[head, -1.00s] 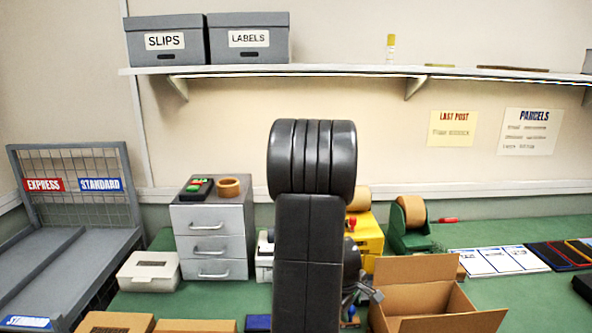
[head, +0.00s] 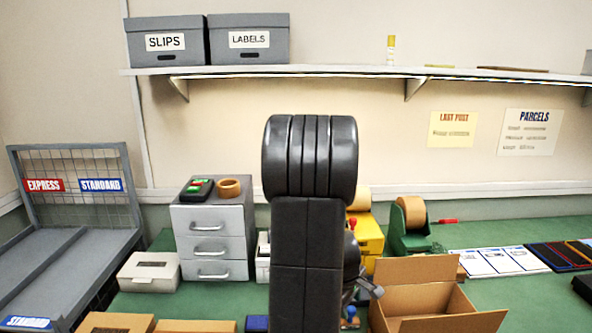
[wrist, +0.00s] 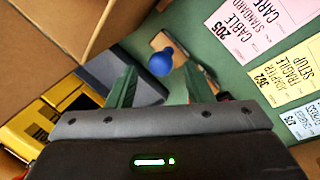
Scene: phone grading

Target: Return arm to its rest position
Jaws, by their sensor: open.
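My arm (head: 308,230) stands upright in the middle of the head view, its black links blocking part of the bench. My gripper is mostly hidden behind the arm there. In the wrist view my gripper (wrist: 160,88) is open, its two green fingers apart with nothing held between them. Beyond the fingertips a blue knob (wrist: 160,62) stands by a small wooden piece on the green bench top (wrist: 150,32).
An open cardboard box (head: 425,296) stands just right of my arm. A yellow device (head: 368,240) and a green tape dispenser (head: 409,228) are behind it. Grey drawers (head: 211,240) and a grey rack (head: 75,200) stand left. A shelf (head: 350,71) runs above.

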